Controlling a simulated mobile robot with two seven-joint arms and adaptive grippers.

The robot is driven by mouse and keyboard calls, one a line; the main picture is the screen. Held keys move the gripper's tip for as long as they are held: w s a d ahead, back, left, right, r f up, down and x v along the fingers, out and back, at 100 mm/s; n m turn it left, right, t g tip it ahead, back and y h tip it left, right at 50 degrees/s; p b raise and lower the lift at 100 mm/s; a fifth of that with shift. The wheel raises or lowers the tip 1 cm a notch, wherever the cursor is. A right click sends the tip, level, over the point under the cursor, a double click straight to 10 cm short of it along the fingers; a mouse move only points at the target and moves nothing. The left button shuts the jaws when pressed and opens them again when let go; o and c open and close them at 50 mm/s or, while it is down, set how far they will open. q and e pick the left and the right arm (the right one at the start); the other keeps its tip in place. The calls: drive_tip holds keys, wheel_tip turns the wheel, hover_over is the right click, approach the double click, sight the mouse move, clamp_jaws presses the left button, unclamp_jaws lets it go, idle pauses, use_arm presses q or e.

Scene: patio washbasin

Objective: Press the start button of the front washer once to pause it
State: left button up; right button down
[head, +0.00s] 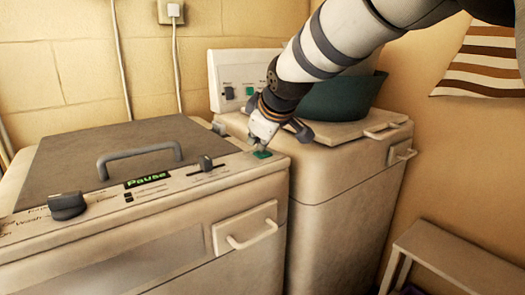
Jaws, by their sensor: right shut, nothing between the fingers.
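The front washer (243,195) fills the lower left, with a control strip along its top front edge. Its small display (148,181) reads "Pause" in green letters. A green button (262,154) sits near the right end of that strip. My right gripper (257,143) comes down from the upper right, shut and empty, with its fingertips right at the green button. I cannot tell whether they touch it. My left gripper is not in view.
A second washer (345,170) stands behind to the right, with a dark teal basin (345,97) on top. A dark knob (67,205), a slider (206,163) and a lid handle (139,157) rise from the front washer. A bench (460,255) stands at the lower right.

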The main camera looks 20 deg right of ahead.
sight(259, 153)
idle(0.3)
drive_tip(key=shift+r, duration=0.9)
wheel_tip(259, 153, up, 5)
idle(0.5)
